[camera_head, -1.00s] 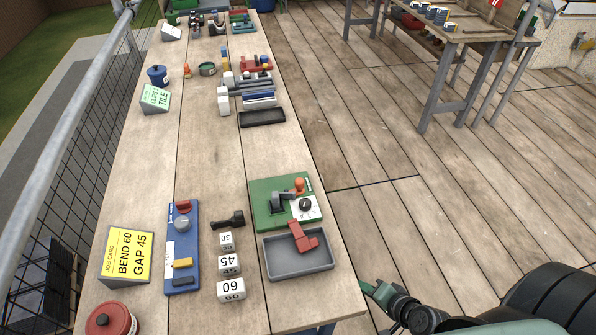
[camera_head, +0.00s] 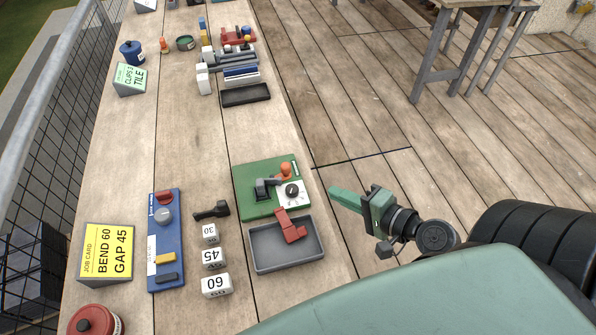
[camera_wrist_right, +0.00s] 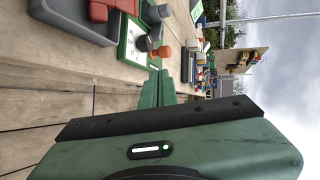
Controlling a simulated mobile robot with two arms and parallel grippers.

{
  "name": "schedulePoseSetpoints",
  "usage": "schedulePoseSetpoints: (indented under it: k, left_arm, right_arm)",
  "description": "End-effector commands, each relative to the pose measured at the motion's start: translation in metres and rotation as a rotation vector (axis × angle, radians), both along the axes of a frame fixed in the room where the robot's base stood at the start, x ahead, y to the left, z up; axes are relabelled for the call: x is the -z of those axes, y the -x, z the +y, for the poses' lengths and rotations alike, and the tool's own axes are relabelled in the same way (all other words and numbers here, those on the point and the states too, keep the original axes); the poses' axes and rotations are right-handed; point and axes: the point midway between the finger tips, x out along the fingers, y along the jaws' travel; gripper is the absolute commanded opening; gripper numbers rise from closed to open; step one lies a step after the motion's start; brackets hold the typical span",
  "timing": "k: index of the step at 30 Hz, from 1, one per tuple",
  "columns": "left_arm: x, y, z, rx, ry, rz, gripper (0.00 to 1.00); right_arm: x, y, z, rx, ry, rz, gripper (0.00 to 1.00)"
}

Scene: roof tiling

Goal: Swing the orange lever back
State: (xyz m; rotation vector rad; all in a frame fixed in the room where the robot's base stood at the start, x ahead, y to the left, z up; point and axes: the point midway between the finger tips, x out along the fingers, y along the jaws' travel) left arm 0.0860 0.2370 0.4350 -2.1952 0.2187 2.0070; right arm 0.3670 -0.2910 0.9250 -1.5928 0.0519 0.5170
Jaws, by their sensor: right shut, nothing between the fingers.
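The orange lever (camera_head: 285,169) stands on the green bender board (camera_head: 256,207), near its far right corner, beside a white dial plate and a dark grey clamp piece. In the right wrist view the orange knob (camera_wrist_right: 164,51) shows just beyond the fingers. My right gripper (camera_head: 333,194) is shut and empty, to the right of the board past the table's edge, pointing left towards it and apart from it. The same gripper shows in the right wrist view (camera_wrist_right: 157,78). My left gripper is not in view.
A grey tray (camera_head: 262,263) with a red piece (camera_head: 290,228) reaching over its edge lies in front of the board. A blue strip (camera_head: 166,251), numbered white blocks (camera_head: 212,257) and the yellow job card (camera_head: 107,253) stand to the left. Bare tabletop lies beyond the board.

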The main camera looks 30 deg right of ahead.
Motion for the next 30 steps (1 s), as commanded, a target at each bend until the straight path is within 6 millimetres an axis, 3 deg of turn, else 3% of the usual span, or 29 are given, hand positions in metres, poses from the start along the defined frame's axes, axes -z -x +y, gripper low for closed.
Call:
schedulePoseSetpoints:
  k: [18,24,30]
  left_arm:
    - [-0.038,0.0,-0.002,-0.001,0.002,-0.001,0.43]
    - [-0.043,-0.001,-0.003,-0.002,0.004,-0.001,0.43]
    - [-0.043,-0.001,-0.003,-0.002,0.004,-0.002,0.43]
  right_arm:
    - [0.031,-0.105,0.033,0.0,-0.001,-0.001,0.0]
    - [0.035,-0.12,0.037,0.001,0.001,0.001,0.0]
    - [0.036,-0.122,0.038,0.001,0.002,0.002,0.0]
